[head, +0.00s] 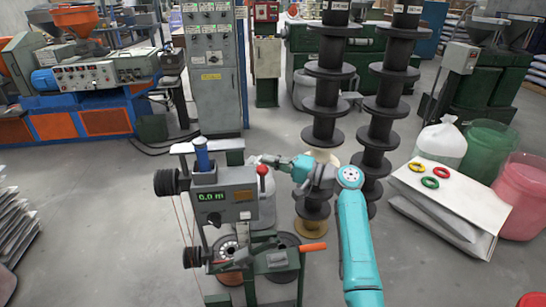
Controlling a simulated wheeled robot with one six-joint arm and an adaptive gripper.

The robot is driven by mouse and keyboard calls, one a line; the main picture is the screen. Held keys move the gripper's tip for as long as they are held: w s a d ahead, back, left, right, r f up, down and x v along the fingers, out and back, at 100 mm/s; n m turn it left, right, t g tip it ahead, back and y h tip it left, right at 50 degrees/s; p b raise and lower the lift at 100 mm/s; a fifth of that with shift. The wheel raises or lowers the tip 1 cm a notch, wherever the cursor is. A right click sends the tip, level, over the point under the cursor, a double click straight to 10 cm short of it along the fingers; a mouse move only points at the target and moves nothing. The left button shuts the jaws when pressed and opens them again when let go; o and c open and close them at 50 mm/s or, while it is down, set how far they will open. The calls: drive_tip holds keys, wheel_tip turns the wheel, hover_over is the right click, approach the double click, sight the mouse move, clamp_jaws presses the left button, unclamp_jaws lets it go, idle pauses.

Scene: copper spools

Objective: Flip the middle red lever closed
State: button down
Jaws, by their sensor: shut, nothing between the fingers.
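A grey winding machine (238,200) with a green "0.0 m" display stands at the lower middle of the head view. A small red part (262,170) shows at its right upper edge; I cannot tell if it is a lever or a cap. An orange-red handle (313,247) sticks out to the right lower on the machine. I cannot tell which is the middle red lever or how it is set.
Two tall stacks of black spools (378,138) stand behind my arm, close to it. A grey control cabinet (213,85) stands behind the machine. Red, green and yellow rings (430,183) lie on white sheets at right.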

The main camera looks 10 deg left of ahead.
sight(267, 170)
drive_tip(key=shift+s+d+f, duration=0.1)
drive_tip(key=shift+s, duration=0.55)
drive_tip(key=shift+s, duration=0.1)
drive_tip(key=s+n+y, duration=0.1)
drive_tip(key=n, duration=0.1)
drive_tip(key=s+d+n+y, duration=0.1)
drive_tip(key=s+n, duration=0.1)
drive_tip(key=shift+s+g, duration=0.1)
drive_tip(key=shift+g, duration=0.3)
drive_tip(key=s+d+f+n+g+y, duration=0.2)
drive_tip(key=s+f+n+g, duration=0.3)
drive_tip(key=n, duration=0.6)
drive_tip(key=shift+s+f+n+g+y, duration=0.3)
drive_tip(key=shift+s+n+y, duration=0.1)
drive_tip(key=shift+s, duration=0.7)
drive_tip(key=shift+f, duration=0.2)
